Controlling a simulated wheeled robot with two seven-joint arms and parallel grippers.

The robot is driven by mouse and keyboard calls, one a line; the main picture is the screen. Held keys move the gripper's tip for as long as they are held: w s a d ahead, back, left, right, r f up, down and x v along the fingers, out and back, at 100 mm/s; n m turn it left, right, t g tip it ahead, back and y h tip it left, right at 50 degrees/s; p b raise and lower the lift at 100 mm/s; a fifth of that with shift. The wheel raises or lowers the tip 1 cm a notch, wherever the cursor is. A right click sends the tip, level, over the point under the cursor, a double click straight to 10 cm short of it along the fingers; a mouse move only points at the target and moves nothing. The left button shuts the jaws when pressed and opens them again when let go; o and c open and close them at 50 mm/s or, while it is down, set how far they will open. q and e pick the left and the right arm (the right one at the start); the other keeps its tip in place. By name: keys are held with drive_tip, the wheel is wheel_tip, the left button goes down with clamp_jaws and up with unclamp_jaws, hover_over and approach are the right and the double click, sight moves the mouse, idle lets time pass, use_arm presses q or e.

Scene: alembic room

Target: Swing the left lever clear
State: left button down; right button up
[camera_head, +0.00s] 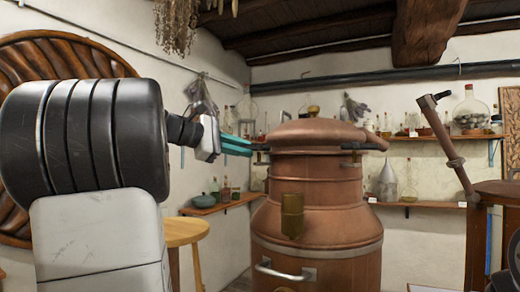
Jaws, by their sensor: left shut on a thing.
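The copper still (318,195) stands in the middle, with a rounded copper lid (318,130) on its body. Two dark levers sit at the lid's rim. The left lever (263,147) shows only as a short dark piece at the left side of the rim. The right lever (354,146) lies across the rim on the right. My left gripper (236,146) reaches in from the left, and its teal fingers are shut at the left lever's outer end. The fingers hide most of that lever, so its exact angle cannot be told. My right gripper is out of view.
A round wooden stool (184,232) stands left of the still. A copper arm with a dark handle (452,155) rises at the right beside a wooden stand (498,190). Wall shelves (420,204) hold jars and bottles behind. Dried herbs (177,25) hang above.

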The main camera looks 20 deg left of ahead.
use_arm(q)
drive_tip(key=shift+w+a+f+m+g+h, duration=0.15)
drive_tip(key=shift+w+m+g+h, duration=0.35)
drive_tip(key=shift+m+g+h, duration=0.65)
drive_tip(key=shift+w+a+r+m+g+h, duration=0.15)
drive_tip(key=shift+w+m+g+h, duration=0.5)
drive_tip(key=shift+m+g, duration=0.9)
drive_tip(key=shift+w+a+f+m+g+h, duration=0.15)
drive_tip(key=shift+w+m+g+h, duration=0.25)
drive_tip(key=shift+m+g+h, duration=0.9)
drive_tip(key=shift+w+g, duration=0.1)
drive_tip(key=shift+g, duration=0.6)
drive_tip(key=c, duration=1.4)
unclamp_jaws()
